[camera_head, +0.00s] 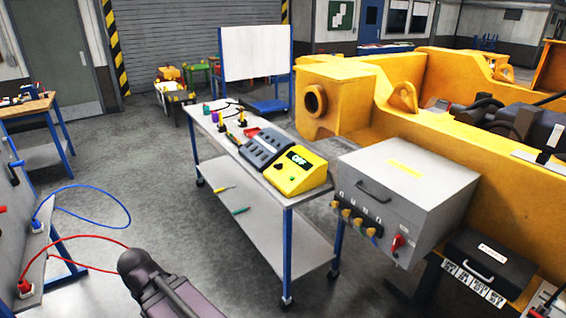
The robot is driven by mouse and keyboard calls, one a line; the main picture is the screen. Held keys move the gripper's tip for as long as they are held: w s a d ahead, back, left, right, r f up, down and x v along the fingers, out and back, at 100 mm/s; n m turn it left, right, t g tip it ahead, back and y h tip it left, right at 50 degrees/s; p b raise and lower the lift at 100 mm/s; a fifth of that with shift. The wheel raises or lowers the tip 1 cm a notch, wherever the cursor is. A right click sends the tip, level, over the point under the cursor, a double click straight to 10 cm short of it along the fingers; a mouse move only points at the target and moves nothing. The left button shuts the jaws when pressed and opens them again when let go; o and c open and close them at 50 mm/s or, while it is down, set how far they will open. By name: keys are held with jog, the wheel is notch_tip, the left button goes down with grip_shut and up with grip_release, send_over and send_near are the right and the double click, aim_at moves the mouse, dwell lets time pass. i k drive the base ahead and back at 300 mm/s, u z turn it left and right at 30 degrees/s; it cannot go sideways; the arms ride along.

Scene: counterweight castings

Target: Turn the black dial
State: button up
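A yellow control box (300,184) stands on the near end of the grey wheeled table (283,197). It has a black display reading OFF on its sloped face. Small dark controls (279,167) show on that face below and left of the display. One of them may be the black dial, but they are too small to tell its shape or setting. My gripper is not in view. A dark rounded part of my arm (150,285) shows at the bottom left, well apart from the table and the box.
A grey panel box (262,150) sits beside the yellow box. A large grey cabinet (405,190) with a handle, connectors and red switch stands right of the table. Red (95,238) and blue (100,190) cables hang at left. Floor (150,150) is clear left of the table.

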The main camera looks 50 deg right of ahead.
aim_at(278, 166)
jog(key=z, duration=0.35)
jog(key=i, duration=0.6)
jog(key=z, duration=1.05)
jog(key=i, duration=0.75)
jog(key=z, duration=0.35)
